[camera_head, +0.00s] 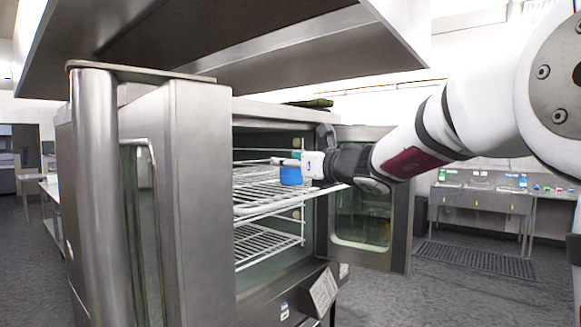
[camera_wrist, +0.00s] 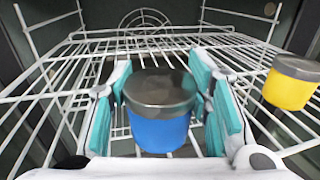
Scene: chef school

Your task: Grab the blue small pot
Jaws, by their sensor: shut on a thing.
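The small blue pot (camera_wrist: 158,130) has a dark grey lid and sits between the teal-padded fingers of my gripper (camera_wrist: 160,100) in the wrist view. The fingers are shut on it from both sides. In the head view the blue pot (camera_head: 291,176) shows at the end of my gripper (camera_head: 290,163), at the upper rack of the open oven. Whether the pot touches the rack or hangs just above it, I cannot tell.
A yellow pot (camera_wrist: 290,84) with a grey lid stands to the right on the wire rack (camera_wrist: 60,75). A lower rack (camera_head: 262,243) is below. The oven's open door (camera_head: 365,215) is close under my arm. A metal hood (camera_head: 270,50) hangs above.

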